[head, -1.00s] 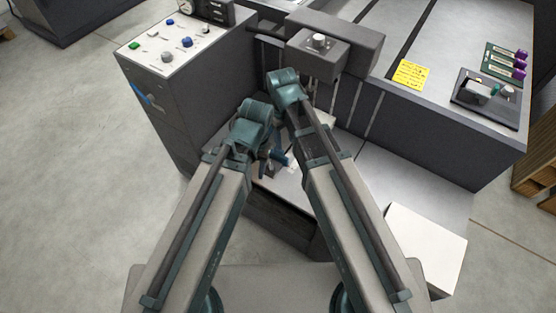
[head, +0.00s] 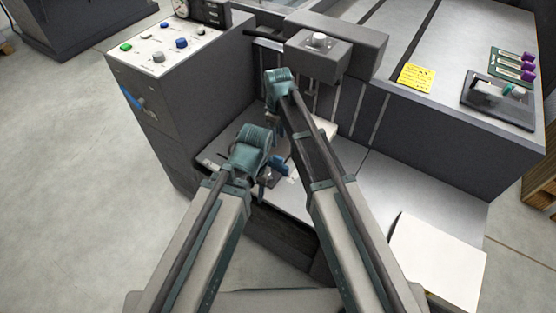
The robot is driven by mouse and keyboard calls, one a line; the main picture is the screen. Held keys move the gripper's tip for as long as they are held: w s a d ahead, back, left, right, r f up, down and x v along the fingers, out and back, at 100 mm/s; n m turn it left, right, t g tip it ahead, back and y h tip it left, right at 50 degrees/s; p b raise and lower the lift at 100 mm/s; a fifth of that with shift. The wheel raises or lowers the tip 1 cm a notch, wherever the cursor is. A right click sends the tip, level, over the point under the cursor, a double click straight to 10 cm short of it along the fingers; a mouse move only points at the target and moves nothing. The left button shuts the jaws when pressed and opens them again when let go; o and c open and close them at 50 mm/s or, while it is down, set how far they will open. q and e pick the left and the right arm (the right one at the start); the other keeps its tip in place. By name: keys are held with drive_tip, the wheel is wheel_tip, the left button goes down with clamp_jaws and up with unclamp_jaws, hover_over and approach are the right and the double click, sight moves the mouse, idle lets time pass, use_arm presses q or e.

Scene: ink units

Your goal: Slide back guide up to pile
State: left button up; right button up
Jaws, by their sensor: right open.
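A small blue part (head: 281,165), possibly on the back guide, shows on the feed table between my two arms. Most of the guide is hidden by the arms. A bit of white, perhaps the pile (head: 326,127), shows just right of my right forearm. My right gripper (head: 274,128) points down beyond the blue part, open and partly hidden under its wrist. My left gripper (head: 262,188) hangs low at the near side of the blue part, mostly hidden by its own arm; its jaws are too small to read. I cannot tell whether either touches the guide.
A control cabinet (head: 185,75) with buttons stands at left. A grey machine housing (head: 335,45) overhangs the far side of the feed table. A white stack (head: 437,262) lies at lower right. A yellow note (head: 415,78) is on the machine top. The floor at left is clear.

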sight(278, 157)
wheel_tip(278, 157, down, 12)
drive_tip(key=b, duration=1.1)
drive_tip(key=shift+r, duration=0.1)
clamp_jaws()
idle(0.7)
